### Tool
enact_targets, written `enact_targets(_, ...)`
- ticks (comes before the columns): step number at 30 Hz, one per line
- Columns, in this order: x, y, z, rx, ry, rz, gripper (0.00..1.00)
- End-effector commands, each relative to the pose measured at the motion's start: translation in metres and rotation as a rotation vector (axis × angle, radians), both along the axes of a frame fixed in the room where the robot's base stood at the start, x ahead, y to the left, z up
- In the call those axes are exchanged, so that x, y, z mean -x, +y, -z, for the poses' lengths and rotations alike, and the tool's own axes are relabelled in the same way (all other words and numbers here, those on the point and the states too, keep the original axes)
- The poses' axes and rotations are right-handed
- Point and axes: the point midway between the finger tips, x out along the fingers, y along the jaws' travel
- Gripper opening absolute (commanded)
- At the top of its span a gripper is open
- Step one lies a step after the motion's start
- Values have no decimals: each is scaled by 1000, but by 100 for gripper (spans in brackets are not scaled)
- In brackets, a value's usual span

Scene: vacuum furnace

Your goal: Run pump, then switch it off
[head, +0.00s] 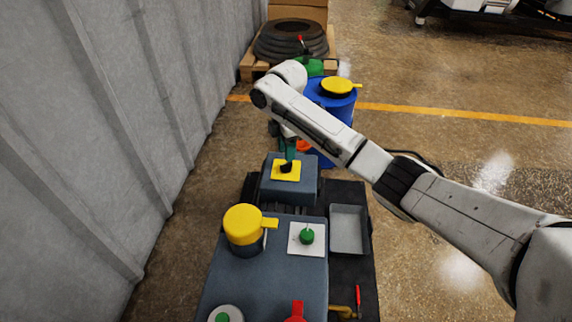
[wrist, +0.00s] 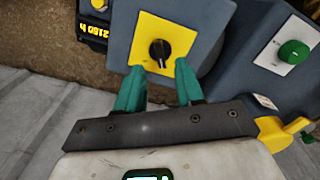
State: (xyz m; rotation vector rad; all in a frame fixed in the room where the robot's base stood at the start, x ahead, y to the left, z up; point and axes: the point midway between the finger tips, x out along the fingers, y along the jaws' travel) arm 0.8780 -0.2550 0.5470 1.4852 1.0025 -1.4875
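A black rotary knob (wrist: 160,52) sits on a yellow plate (wrist: 180,30) on a grey-blue housing (wrist: 122,22). In the head view the yellow plate (head: 276,172) is on top of the smaller housing (head: 300,192), with the knob (head: 287,168) partly covered by my gripper (head: 289,153). In the wrist view the two teal fingers of my gripper (wrist: 160,67) are apart, with their tips just short of the knob on either side. Nothing is held. Beside the housing, a dark box (wrist: 95,20) carries a display (wrist: 93,32) with lit yellow digits.
A larger grey-blue unit (head: 270,275) in front carries a yellow-capped cylinder (head: 243,226), a green knob (head: 307,237) on a white plate and a red part (head: 296,311). A grey tray (head: 347,230) lies right. A blue drum (head: 338,105) stands behind; a wall (head: 90,130) bounds the left.

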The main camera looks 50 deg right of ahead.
Motion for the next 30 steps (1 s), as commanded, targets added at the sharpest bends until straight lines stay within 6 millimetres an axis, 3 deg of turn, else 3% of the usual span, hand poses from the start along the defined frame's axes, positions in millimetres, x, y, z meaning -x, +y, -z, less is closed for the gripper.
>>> enact_targets(3, 1, 0, 24, 0, 1, 1, 37)
enact_targets(9, 0, 0, 43, 0, 0, 0, 37)
enact_targets(21, 0, 0, 48, 0, 0, 0, 36)
enact_targets(30, 0, 1, 47, 0, 0, 0, 8)
